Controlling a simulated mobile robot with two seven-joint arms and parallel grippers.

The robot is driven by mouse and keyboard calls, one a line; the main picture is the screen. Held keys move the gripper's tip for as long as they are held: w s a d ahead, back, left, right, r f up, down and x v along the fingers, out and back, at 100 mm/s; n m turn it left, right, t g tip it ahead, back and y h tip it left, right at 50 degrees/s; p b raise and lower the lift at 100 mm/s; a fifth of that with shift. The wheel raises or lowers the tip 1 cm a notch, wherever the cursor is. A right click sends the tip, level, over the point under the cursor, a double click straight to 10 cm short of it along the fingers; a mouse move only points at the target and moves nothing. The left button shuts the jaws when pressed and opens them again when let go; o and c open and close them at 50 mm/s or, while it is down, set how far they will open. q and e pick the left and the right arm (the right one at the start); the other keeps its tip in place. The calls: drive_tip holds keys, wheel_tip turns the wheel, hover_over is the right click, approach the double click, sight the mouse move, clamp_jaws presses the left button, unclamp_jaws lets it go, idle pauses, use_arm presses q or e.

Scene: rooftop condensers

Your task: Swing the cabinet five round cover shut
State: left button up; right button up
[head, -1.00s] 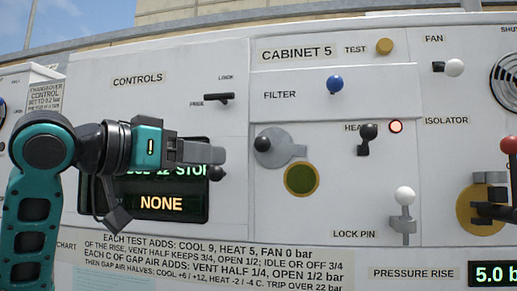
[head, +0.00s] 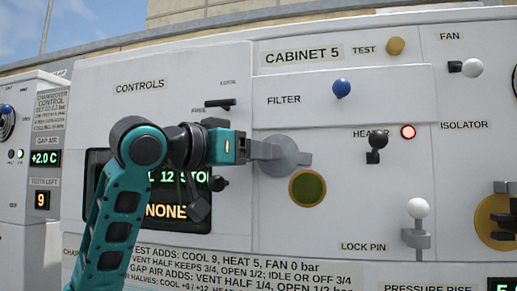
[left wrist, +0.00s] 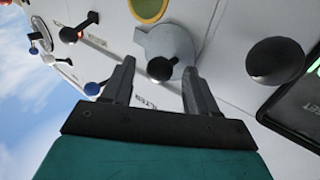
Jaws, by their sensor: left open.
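The round cover (head: 291,157) is a grey disc on the cabinet 5 front, below the FILTER panel. It sits up and to the left of a dark green round port (head: 307,188) with a yellow ring, which shows uncovered. My left gripper (head: 268,151) reaches the cover from the left, its fingers in front of the cover's black knob. In the left wrist view the cover (left wrist: 178,42) lies ahead, and its black knob (left wrist: 160,69) shows between the open fingertips (left wrist: 157,66). I cannot tell whether they touch it. My right gripper is not in view.
A black heater lever (head: 377,140) with a red lamp (head: 408,132) is right of the cover. A blue filter knob (head: 342,88) is above, and a white-knobbed lock pin (head: 418,209) is lower right. A dark display (head: 100,205) is behind my left arm.

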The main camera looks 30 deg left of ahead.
use_arm(q)
drive_tip(key=shift+w+d, duration=0.2)
drive_tip(key=shift+w, duration=0.35)
clamp_jaws()
idle(0.4)
